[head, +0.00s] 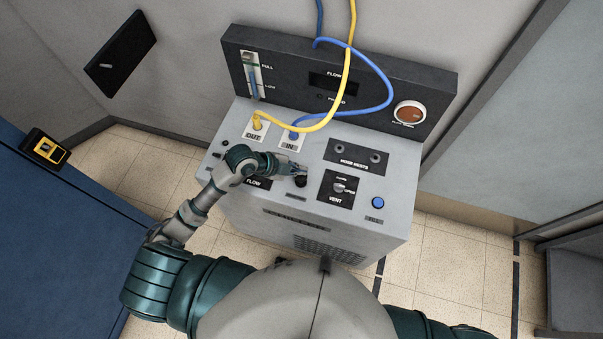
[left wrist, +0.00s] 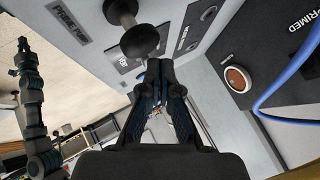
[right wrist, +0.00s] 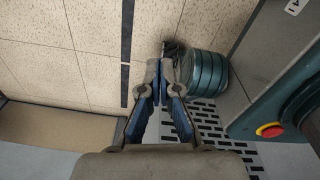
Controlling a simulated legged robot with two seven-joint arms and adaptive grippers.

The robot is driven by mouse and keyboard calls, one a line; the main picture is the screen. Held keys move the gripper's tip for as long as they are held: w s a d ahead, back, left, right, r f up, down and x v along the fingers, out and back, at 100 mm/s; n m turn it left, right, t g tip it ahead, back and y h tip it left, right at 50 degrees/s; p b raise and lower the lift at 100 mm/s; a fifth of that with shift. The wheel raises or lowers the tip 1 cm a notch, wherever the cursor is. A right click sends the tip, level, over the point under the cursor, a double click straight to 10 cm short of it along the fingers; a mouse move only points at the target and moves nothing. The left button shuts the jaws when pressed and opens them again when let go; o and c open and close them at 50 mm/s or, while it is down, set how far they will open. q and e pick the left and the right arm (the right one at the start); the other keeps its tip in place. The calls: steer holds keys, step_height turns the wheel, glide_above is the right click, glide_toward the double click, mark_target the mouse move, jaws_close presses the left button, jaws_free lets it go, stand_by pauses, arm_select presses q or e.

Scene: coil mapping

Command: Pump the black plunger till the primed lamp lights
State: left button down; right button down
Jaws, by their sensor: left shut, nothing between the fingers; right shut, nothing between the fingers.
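The black plunger (head: 301,181) stands on the top of the grey machine (head: 230,140), near its middle. In the left wrist view the plunger's round knob (left wrist: 140,41) and a short length of shaft show out from its collar. My left gripper (head: 291,170) is shut and empty. Its fingertips (left wrist: 160,68) are right by the knob; I cannot tell whether they touch it. The small primed lamp (head: 320,96) on the dark back panel (head: 285,60) looks unlit. My right gripper (right wrist: 160,68) is shut and empty, away from the plunger.
A yellow hose (head: 325,120) and a blue hose (head: 389,90) arch over the machine. A vent knob (head: 340,187), a blue button (head: 378,202) and a round amber lamp (head: 409,114) are right of the plunger. A blue surface (head: 50,240) stands at left.

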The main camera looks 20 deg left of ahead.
arm_select(q)
steer(key=shift+a, duration=0.2)
steer(key=shift+f, duration=0.1)
steer(key=shift+d+f, duration=0.2)
steer(key=shift+d, duration=0.25)
steer(key=shift+f, duration=0.1)
arm_select(e)
steer(key=shift+a+r, duration=0.2)
steer(key=shift+a, duration=0.2)
arm_select(q)
steer(key=shift+a+f, duration=0.2)
steer(key=shift+a, duration=0.05)
